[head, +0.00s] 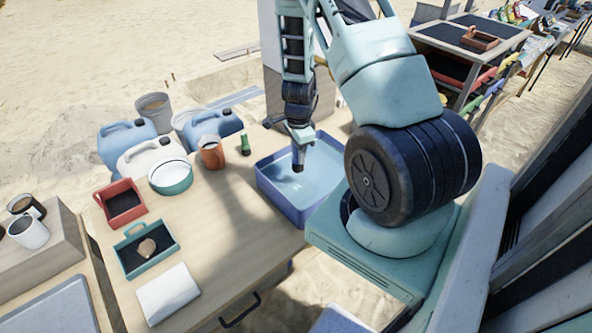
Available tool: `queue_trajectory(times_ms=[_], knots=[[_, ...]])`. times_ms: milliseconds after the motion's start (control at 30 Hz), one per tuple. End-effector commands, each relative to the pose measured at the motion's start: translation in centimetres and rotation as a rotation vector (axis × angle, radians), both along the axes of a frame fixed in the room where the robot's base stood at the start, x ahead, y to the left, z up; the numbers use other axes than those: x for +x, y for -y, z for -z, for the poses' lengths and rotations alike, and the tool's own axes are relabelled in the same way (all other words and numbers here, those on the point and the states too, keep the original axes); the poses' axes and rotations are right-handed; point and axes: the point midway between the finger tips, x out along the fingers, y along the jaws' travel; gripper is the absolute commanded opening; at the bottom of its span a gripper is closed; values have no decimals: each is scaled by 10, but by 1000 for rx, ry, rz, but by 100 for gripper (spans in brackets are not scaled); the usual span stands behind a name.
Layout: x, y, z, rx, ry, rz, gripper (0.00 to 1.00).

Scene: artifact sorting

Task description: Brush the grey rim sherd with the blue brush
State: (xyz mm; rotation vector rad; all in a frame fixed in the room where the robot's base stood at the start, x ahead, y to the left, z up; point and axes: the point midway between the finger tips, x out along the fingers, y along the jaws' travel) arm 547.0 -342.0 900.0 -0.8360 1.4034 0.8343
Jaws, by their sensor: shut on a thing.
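My gripper (298,152) hangs over the blue basin (262,187), pointing down. It is shut on a small dark thing at its tips, too small to identify. I cannot tell whether this is the blue brush, and I make out no blue brush elsewhere. A tan-brown sherd (146,246) lies in the green tray (128,268) at the left of the table. I cannot make out a grey rim sherd. The red tray (106,192) behind the green one has a dark lining and looks empty.
A white cloth (168,293) lies at the table's front. The wooden tabletop (225,235) is clear between trays and basin.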

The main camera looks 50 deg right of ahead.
Motion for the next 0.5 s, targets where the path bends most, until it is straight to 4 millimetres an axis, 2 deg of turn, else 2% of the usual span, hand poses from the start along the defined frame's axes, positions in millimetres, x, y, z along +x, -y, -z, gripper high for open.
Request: queue_trajectory(times_ms=[267,500], knots=[[1,0,11,-1,2,0,12],[5,1,35,-3,6,0,12]])
